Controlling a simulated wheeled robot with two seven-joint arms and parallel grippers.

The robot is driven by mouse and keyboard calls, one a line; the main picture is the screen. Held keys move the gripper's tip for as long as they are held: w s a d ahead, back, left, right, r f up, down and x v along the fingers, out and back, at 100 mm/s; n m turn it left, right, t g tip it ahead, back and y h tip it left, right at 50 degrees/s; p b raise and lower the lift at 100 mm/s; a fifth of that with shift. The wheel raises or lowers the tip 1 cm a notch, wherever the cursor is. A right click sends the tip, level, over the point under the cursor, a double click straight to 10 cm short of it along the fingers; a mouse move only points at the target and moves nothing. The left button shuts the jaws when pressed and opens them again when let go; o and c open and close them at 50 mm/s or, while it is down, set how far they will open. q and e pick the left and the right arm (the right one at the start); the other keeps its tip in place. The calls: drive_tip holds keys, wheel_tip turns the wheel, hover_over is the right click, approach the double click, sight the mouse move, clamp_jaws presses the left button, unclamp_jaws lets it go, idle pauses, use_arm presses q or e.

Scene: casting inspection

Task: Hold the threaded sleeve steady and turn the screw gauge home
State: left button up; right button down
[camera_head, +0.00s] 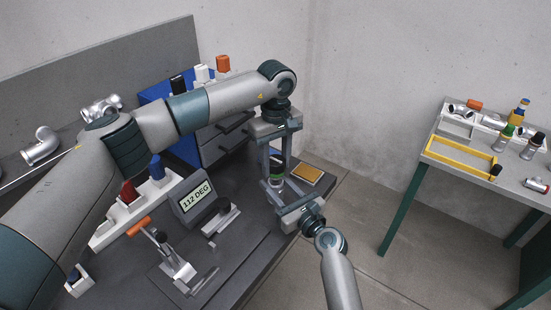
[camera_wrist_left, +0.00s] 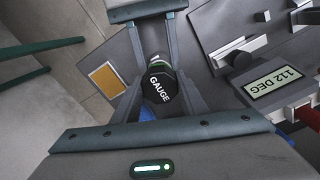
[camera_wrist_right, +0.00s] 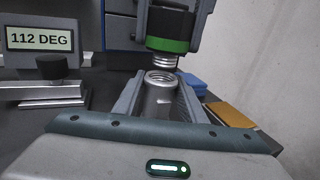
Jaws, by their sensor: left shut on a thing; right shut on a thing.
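The screw gauge (camera_wrist_left: 160,86) has a black cap marked GAUGE and a green band. In the right wrist view the gauge (camera_wrist_right: 168,44) hangs with its threaded end pointing down. My left gripper (camera_head: 277,168) is shut on it from above. The threaded sleeve (camera_wrist_right: 158,100) is a silver metal tube, upright, with its threaded mouth open at the top. My right gripper (camera_wrist_right: 160,108) is shut on it from the side. The gauge's thread is just above the sleeve's mouth, with a small gap showing. In the head view the sleeve is largely hidden by the fingers.
A blue drawer cabinet (camera_head: 186,148) stands behind my left arm. A yellow-orange pad (camera_head: 307,174) lies at the bench corner. A separate table (camera_head: 510,182) with fittings stands at the right.

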sight(276, 190)
idle(0.6)
use_arm(q)
drive_tip(key=shift+f, duration=0.85)
drive_tip(key=shift+f, duration=0.6)
idle(0.4)
drive_tip(key=m, duration=0.3)
drive_tip(key=shift+m, duration=0.4)
drive_tip(key=m, duration=1.2)
